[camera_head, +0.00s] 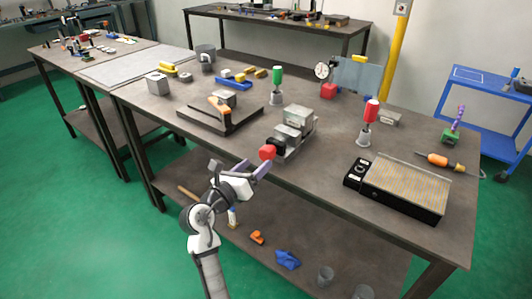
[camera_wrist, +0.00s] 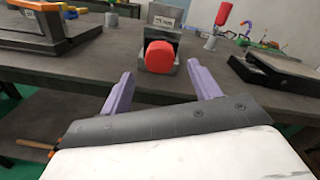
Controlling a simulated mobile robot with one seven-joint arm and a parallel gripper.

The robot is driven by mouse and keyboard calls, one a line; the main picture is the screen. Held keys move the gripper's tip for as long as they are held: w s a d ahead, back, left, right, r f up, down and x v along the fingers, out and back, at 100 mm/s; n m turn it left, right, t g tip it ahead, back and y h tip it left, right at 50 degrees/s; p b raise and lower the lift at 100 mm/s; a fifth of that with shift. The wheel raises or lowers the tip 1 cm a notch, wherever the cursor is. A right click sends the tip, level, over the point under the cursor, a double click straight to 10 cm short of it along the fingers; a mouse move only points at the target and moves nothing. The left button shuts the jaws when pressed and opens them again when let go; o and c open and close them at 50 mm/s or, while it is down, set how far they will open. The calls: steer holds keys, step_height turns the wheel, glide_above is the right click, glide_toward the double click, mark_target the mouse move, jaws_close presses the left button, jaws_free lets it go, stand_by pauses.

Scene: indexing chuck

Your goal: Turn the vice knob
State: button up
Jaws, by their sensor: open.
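The vice (camera_head: 294,128) is a grey metal block on the bench, near its front edge. Its red knob (camera_head: 267,152) faces my arm, with a black collar behind it. In the wrist view the red knob (camera_wrist: 160,57) is centred just beyond the fingertips, with the vice's grey body (camera_wrist: 164,22) behind it. My gripper (camera_head: 253,170) is open and empty, with purple fingers. In the wrist view the two fingers of my gripper (camera_wrist: 158,82) stand apart, one to each side of the knob's line. They appear short of the knob and not touching it.
The brown bench (camera_head: 330,145) carries a flat plate with an orange handle (camera_head: 220,106) at left. A green-handled tool (camera_head: 277,85), a red-handled tool (camera_head: 368,120) and a black-framed block (camera_head: 400,187) stand around the vice. A lower shelf (camera_head: 300,245) lies beneath.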

mark_target(264, 157)
steer(key=x, duration=0.6)
steer(key=shift+w+d+p, duration=0.15)
steer(key=shift+w+p, duration=0.1)
steer(key=shift+p, duration=0.15)
steer(key=c, duration=1)
